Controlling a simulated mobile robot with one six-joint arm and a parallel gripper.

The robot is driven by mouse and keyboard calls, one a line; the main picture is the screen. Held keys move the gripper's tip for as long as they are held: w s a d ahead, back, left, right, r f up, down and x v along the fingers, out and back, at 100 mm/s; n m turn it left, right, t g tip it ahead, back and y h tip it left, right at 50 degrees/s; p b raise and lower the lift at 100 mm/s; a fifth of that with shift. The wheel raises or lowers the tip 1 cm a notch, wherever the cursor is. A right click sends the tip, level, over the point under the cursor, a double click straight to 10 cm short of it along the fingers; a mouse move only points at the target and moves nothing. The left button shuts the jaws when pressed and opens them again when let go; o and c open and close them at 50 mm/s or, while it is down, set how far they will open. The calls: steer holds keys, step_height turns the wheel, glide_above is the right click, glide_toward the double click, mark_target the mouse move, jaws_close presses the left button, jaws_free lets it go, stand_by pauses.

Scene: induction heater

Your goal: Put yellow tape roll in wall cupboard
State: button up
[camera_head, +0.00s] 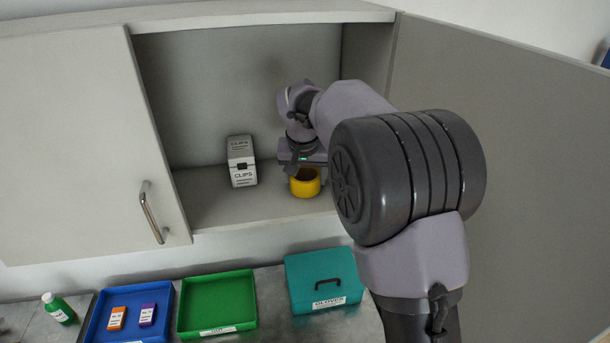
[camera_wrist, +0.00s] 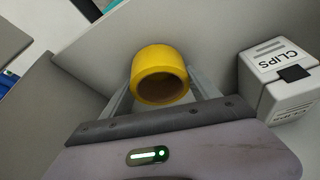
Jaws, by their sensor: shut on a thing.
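The yellow tape roll (camera_head: 305,184) is inside the open wall cupboard, at or just above the cupboard's shelf (camera_head: 215,205); I cannot tell whether it touches. My gripper (camera_head: 303,168) reaches into the cupboard from the right and is shut on the roll. In the wrist view the yellow tape roll (camera_wrist: 160,72) sits between the two fingers of my gripper (camera_wrist: 158,92), with its dark hollow facing the camera. The fingertips are partly hidden by the roll.
A white clips box (camera_head: 241,161) stands on the shelf left of the roll; the clips box (camera_wrist: 280,80) is at right in the wrist view. The cupboard's right door (camera_head: 500,170) is open beside my arm. Below are a blue tray (camera_head: 98,328), a green tray (camera_head: 218,302) and a teal box (camera_head: 325,275).

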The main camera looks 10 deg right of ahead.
mark_target(304, 182)
steer(key=o, duration=1.4)
steer(key=shift+w+f, duration=0.1)
steer(key=shift+f, duration=0.05)
steer(key=shift+o, duration=0.2)
steer(key=v, duration=0.8)
steer(key=s+r+y, duration=0.1)
steer(key=s+r, duration=0.1)
steer(key=s, duration=0.8)
steer(key=s+r+y, duration=0.1)
steer(key=s+r, duration=0.1)
steer(key=s, duration=0.7)
steer(key=s+a+f, duration=0.1)
steer(key=s+f, duration=0.2)
steer(key=s, duration=0.4)
steer(key=s+a+f+m+t+y, duration=0.1)
steer(key=s+f, duration=0.3)
steer(key=s, duration=0.4)
steer(key=shift+s+a, duration=0.25)
